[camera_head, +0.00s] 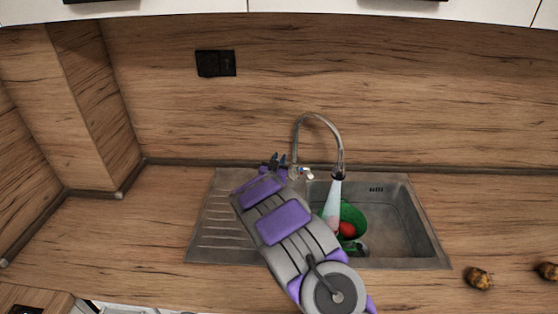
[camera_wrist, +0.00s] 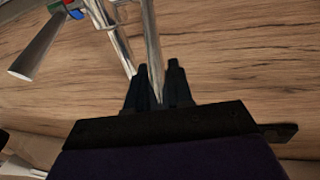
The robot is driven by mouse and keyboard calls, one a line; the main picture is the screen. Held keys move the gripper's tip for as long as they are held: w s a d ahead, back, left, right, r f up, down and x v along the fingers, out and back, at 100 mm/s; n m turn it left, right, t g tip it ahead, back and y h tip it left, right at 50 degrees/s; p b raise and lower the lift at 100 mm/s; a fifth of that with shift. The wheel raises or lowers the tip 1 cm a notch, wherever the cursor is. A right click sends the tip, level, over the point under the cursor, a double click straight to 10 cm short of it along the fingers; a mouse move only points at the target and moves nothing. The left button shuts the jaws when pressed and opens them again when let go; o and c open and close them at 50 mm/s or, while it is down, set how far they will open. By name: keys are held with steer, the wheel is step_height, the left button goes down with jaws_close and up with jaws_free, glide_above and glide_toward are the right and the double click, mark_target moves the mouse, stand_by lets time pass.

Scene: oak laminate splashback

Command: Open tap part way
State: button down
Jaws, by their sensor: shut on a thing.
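The tap (camera_head: 318,117) is a tall curved metal pipe at the back of the sink, and a pale stream of water (camera_head: 333,200) falls from its spout into the basin. My gripper (camera_head: 275,161) is at the left of the tap's base. In the wrist view, my gripper's (camera_wrist: 159,84) dark fingers are closed around a slim metal rod of the tap (camera_wrist: 150,40); which part it is, I cannot tell. A red and blue mark shows on the tap at the top left of that view.
The metal sink (camera_head: 405,225) holds a green bowl (camera_head: 354,215) with a red item (camera_head: 347,229) in it. Brown lumpy items (camera_head: 479,278) lie on the counter at right. A dark socket (camera_head: 215,63) is on the wooden splashback. The counter at left (camera_head: 120,235) is clear.

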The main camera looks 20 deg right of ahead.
steer(key=shift+s+a+f+t, duration=0.15)
steer(key=shift+s+f+t, duration=0.15)
steer(key=shift+f, duration=0.1)
steer(key=shift+s+h, duration=0.1)
steer(key=shift+h, duration=0.2)
steer(key=shift+r, duration=0.1)
steer(key=c, duration=1.1)
jaws_free()
